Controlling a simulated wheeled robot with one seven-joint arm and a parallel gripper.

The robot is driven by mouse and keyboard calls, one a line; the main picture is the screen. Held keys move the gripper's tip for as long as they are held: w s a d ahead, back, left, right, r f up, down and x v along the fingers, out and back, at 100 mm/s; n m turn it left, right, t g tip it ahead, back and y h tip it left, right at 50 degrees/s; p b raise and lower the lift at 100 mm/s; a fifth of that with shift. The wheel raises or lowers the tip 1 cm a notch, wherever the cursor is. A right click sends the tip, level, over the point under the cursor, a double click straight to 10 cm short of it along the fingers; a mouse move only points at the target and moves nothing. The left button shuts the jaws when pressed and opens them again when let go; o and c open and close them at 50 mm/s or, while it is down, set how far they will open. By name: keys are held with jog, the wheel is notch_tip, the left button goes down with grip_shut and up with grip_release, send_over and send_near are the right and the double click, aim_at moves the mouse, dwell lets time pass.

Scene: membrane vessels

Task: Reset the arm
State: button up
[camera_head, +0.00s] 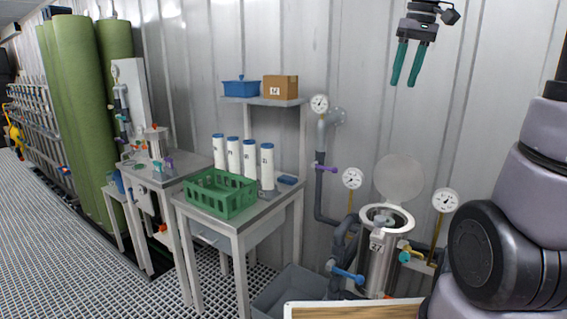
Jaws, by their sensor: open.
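My gripper (407,63) hangs high at the top right of the head view, in front of the corrugated wall. Its two teal fingers point down and stand apart, with nothing between them. It is well above the steel vessel (378,262), which has its round lid (398,178) raised and a grey part visible in its mouth. My arm links fill the right edge of the view; the part joining them to the gripper is out of frame.
A table (238,221) holds a green crate (216,193) and several white cylinders with blue caps. A shelf above carries a blue bin (241,88) and a cardboard box (280,87). Gauges and grey pipes surround the vessel. A grey tub (290,292) stands on the grated floor. Tall green tanks stand left.

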jog(key=s+a+f+m+t, duration=0.2)
jog(key=s+m, duration=0.1)
jog(key=s, duration=0.5)
jog(key=s+a+f+m+t+y, duration=0.1)
jog(key=s+a+f+m+t, duration=0.1)
jog(key=s, duration=0.5)
jog(key=shift+s+a+f+m+t, duration=0.15)
jog(key=shift+s+f+m+t, duration=0.35)
jog(key=shift+m, duration=0.3)
jog(key=shift+w, duration=0.1)
dwell(0.6)
